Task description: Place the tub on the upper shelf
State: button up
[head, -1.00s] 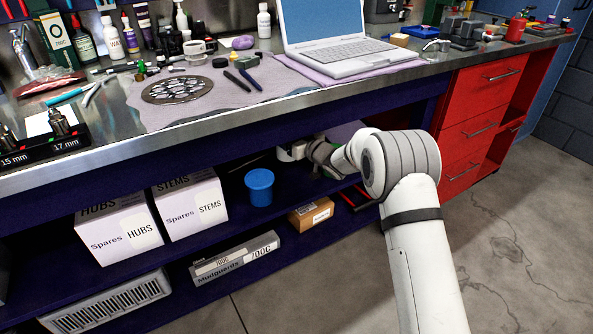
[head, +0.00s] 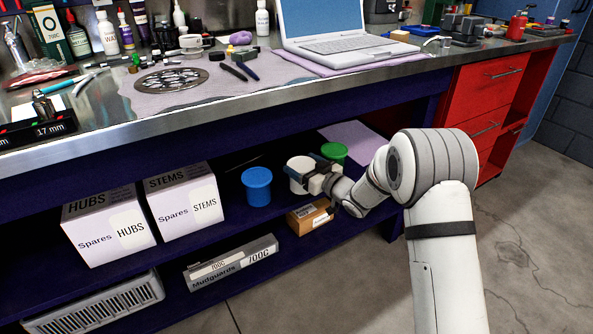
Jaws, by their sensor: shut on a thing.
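My gripper (head: 316,182) is inside the under-bench space and is shut on a white tub (head: 298,171). The tub looks upright; my gripper and wrist cover part of it. The tub is at the upper shelf (head: 228,218), between a blue tub (head: 257,188) on its left and a green tub (head: 334,152) behind it on its right. I cannot tell whether the white tub's base touches the shelf.
White boxes marked HUBS (head: 108,228) and STEMS (head: 184,205) stand left of the blue tub. A small cardboard box (head: 310,217) is just below my gripper. A Mudguards box (head: 233,262) and a grey crate (head: 103,306) are lower down. The dark bench edge (head: 250,119) overhangs the shelf.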

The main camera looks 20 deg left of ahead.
jog(key=shift+s+d+f, duration=0.1)
jog(key=shift+d, duration=0.05)
jog(key=shift+f, duration=0.2)
jog(key=o, duration=1.3)
jog(key=shift+r, duration=0.1)
jog(key=p+v, duration=0.3)
jog(key=v, duration=0.9)
jog(key=shift+r, duration=0.15)
